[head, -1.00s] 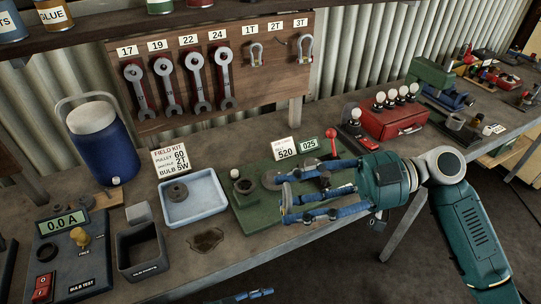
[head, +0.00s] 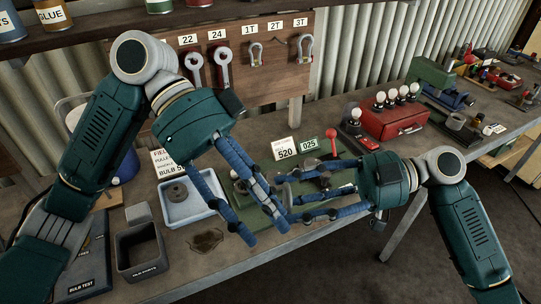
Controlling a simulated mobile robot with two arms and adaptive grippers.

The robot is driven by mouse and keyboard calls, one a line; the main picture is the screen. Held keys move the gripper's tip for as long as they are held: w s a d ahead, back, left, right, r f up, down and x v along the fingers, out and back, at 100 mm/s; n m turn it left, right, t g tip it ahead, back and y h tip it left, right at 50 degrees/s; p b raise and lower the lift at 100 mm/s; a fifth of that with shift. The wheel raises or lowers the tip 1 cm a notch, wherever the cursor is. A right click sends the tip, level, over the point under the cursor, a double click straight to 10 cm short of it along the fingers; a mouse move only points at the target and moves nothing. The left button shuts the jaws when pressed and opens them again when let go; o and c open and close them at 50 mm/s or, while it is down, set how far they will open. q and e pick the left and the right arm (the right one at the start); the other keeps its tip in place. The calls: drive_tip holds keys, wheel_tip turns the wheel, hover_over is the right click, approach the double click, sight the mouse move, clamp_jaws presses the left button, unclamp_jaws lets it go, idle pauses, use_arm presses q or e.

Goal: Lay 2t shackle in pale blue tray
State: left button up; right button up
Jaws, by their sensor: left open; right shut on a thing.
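The pale blue tray (head: 183,214) lies on the bench, partly covered by my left gripper's fingers. A dark grey round piece (head: 176,192) sits in it. My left gripper (head: 265,229) is open, its fingers pointing down and right between the tray and my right gripper. My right gripper (head: 293,199) is shut on a small grey piece (head: 286,191), likely the 2T shackle, above the green plate. Fingers of both grippers hide much of the piece. On the board the 2T place is empty, with shackles at 1T (head: 255,55) and 3T (head: 305,48).
A dark open box (head: 140,250) stands left of the tray. The kit card (head: 165,163) is partly hidden. A dark stain marks clear bench in front of the tray.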

use_arm(q)
drive_tip(key=w+d+r+m+t+y, duration=0.2)
drive_tip(key=w+r+m+t+y, duration=0.4)
drive_tip(key=m, duration=0.7)
drive_tip(key=shift+t+h, duration=0.3)
drive_tip(key=shift+t, duration=0.1)
drive_tip(key=f, duration=0.4)
drive_tip(key=d+f, duration=0.1)
drive_tip(key=f, duration=0.7)
drive_tip(key=shift+s+d+f, duration=0.2)
drive_tip(key=shift+d+f, duration=0.1)
drive_tip(key=shift+d, duration=0.05)
use_arm(e)
drive_tip(key=shift+s, duration=0.1)
use_arm(q)
drive_tip(key=shift+s, duration=0.1)
clamp_jaws()
drive_tip(key=shift+d+r, duration=0.1)
use_arm(e)
drive_tip(key=o, duration=1.3)
